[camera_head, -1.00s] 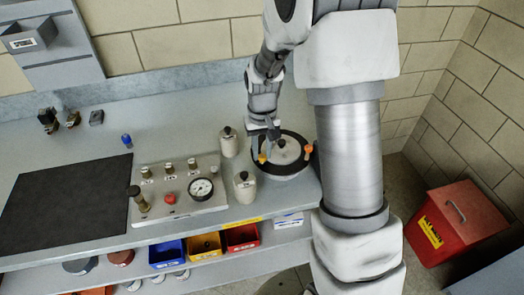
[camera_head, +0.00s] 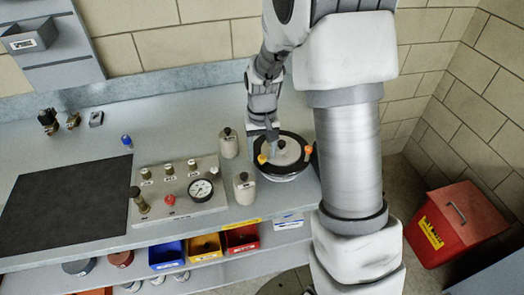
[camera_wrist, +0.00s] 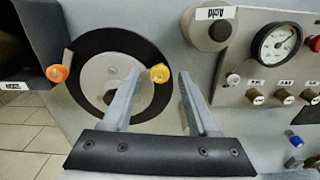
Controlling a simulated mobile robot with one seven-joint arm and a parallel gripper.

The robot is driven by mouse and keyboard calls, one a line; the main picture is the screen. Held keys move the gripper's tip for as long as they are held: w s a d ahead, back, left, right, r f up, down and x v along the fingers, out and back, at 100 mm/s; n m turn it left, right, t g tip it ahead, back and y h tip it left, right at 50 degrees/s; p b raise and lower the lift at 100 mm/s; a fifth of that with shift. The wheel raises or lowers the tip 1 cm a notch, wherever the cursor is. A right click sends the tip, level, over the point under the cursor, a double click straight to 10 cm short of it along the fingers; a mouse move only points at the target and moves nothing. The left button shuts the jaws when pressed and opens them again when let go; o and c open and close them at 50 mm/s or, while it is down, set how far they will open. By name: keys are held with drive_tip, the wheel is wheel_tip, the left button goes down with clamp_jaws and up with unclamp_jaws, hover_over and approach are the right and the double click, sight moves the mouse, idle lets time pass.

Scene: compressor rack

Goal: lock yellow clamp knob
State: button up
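The yellow clamp knob (camera_wrist: 160,73) sits on the rim of a round vessel lid (camera_wrist: 98,72) with a black ring (camera_wrist: 95,38). It also shows in the head view (camera_head: 262,159), on the left side of the lid. In the wrist view my gripper (camera_wrist: 161,82) is open, with one finger left and one right of the yellow knob. I cannot tell whether either finger touches it. An orange knob (camera_wrist: 57,73) sits on the opposite side of the lid. In the head view my gripper (camera_head: 271,140) points down over the vessel.
Grey bottles (camera_head: 229,143) and (camera_head: 244,188) stand close left of the vessel. A panel with a gauge (camera_head: 201,189) and several knobs lies further left, beside a dark mat (camera_head: 65,195). Coloured bins (camera_head: 204,246) sit on the shelf below. A red box (camera_head: 455,225) stands at right.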

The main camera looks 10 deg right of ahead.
sight(262, 157)
wheel_tip(262, 157, up, 17)
drive_tip(key=p, duration=0.1)
drive_tip(key=shift+r, duration=0.2)
idle(0.3)
idle(0.3)
drive_tip(key=s+r+t, duration=0.2)
drive_tip(key=s, duration=0.8)
drive_tip(key=s+r+n+t, duration=0.1)
drive_tip(key=s+r+t, duration=0.2)
drive_tip(key=s, duration=0.8)
drive_tip(key=shift+r+t, duration=0.15)
drive_tip(key=shift+t, duration=0.15)
drive_tip(key=shift+d, duration=0.2)
